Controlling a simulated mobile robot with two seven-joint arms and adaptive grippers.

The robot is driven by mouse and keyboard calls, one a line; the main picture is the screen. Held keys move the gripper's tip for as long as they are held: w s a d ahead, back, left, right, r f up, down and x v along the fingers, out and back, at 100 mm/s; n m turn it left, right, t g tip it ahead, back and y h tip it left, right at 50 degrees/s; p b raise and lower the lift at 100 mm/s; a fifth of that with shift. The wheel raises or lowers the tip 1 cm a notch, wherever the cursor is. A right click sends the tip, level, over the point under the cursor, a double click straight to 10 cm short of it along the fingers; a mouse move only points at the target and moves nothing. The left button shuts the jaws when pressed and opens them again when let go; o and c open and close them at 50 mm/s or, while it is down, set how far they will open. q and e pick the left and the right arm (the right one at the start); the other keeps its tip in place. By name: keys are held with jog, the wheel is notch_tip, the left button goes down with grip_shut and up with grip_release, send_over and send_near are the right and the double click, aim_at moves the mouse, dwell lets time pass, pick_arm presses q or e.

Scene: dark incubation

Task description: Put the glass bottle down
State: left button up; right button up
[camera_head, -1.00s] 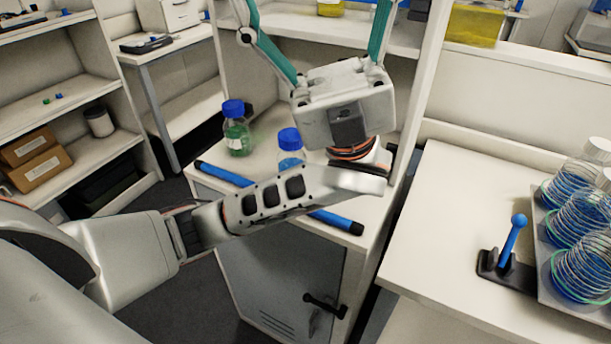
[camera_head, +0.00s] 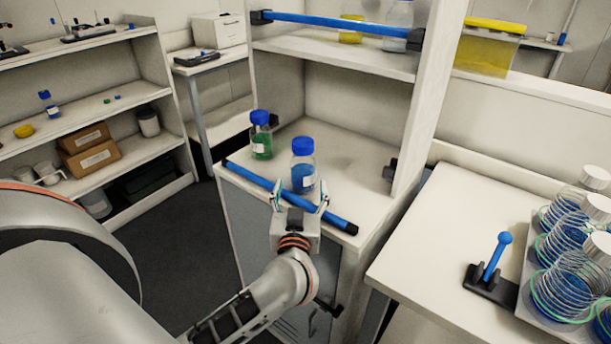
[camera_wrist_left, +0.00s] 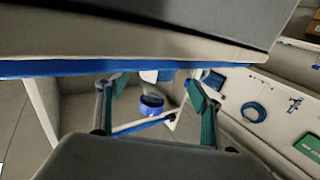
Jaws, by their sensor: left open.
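A glass bottle (camera_head: 303,172) with a blue cap and blue liquid stands upright on the white cabinet counter (camera_head: 350,178), near its front edge. My left gripper (camera_head: 301,198) is open just in front of this bottle, its teal fingers spread to either side. The lower part of the bottle is partly behind the blue bar. In the left wrist view, the bottle's blue cap (camera_wrist_left: 152,101) shows between the open fingers, apart from both. A second glass bottle (camera_head: 261,140) with green liquid and a blue cap stands behind it to the left. My right gripper is not in view.
A blue bar (camera_head: 248,175) runs along the counter's front edge. The cabinet's upper shelf (camera_head: 340,58) hangs above. At right, a table (camera_head: 430,230) holds a blue lever (camera_head: 497,257) and several coil-wrapped flasks (camera_head: 563,285). The counter right of the bottle is clear.

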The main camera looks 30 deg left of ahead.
aim_at(303, 169)
pick_arm(q)
jog(key=x, duration=0.6)
jog(key=shift+w+r, duration=0.25)
jog(key=shift+r, duration=0.1)
jog(key=shift+w+a, duration=0.2)
jog(key=shift+w, duration=0.05)
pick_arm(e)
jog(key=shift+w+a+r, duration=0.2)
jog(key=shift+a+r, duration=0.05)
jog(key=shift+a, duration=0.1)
pick_arm(q)
jog(key=shift+c, duration=0.4)
jog(key=c, duration=1.3)
jog(key=shift+r, duration=0.1)
jog(key=c, duration=0.3)
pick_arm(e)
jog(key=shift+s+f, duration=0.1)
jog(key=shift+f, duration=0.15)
